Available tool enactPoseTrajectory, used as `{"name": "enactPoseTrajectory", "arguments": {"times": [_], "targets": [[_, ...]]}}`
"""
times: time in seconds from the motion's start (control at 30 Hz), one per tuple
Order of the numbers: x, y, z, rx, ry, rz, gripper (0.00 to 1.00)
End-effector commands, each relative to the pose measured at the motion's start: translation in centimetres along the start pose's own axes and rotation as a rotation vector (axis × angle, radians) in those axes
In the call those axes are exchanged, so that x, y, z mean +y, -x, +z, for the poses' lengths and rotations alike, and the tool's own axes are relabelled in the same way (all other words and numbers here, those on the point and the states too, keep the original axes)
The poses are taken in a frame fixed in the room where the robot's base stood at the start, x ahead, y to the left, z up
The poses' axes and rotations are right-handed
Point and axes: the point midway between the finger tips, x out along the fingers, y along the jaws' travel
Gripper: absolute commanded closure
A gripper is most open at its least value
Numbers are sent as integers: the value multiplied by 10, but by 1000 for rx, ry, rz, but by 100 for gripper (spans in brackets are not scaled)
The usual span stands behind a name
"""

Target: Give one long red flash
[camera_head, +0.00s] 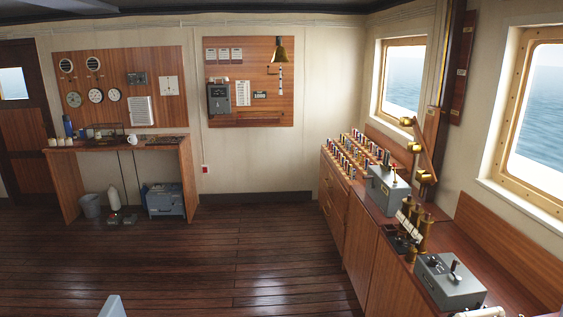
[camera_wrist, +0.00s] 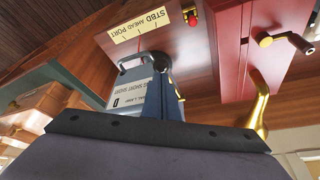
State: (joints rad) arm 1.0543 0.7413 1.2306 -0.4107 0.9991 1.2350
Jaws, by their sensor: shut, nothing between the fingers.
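In the wrist view, a light grey box (camera_wrist: 130,74) with a white label stands behind my gripper (camera_wrist: 158,62). The readable part of the label seems to include "LAMP" and "SHORT SHORT". My gripper's dark blue fingers are shut and empty, and overlap the box in the picture. I cannot tell whether they touch it. They hide part of the label and the box's right side. In the head view, a grey box with a lever (camera_head: 388,190) and a nearer grey box with knobs (camera_head: 449,284) stand on the right counter. I cannot tell which one the wrist view shows.
In the wrist view, a plate (camera_wrist: 153,23) reads "STBD AHEAD PORT". Brass instruments (camera_head: 424,232) crowd the counter.

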Motion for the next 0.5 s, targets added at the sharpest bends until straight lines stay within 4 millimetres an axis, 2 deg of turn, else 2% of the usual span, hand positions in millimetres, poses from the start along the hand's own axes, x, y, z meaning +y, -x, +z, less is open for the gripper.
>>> {"name": "enactPoseTrajectory", "arguments": {"times": [0.27, 0.5], "targets": [[0, 3, -1, -1, 0, 1, 100], [0, 21, -9, 0, 0, 1, 100]]}}
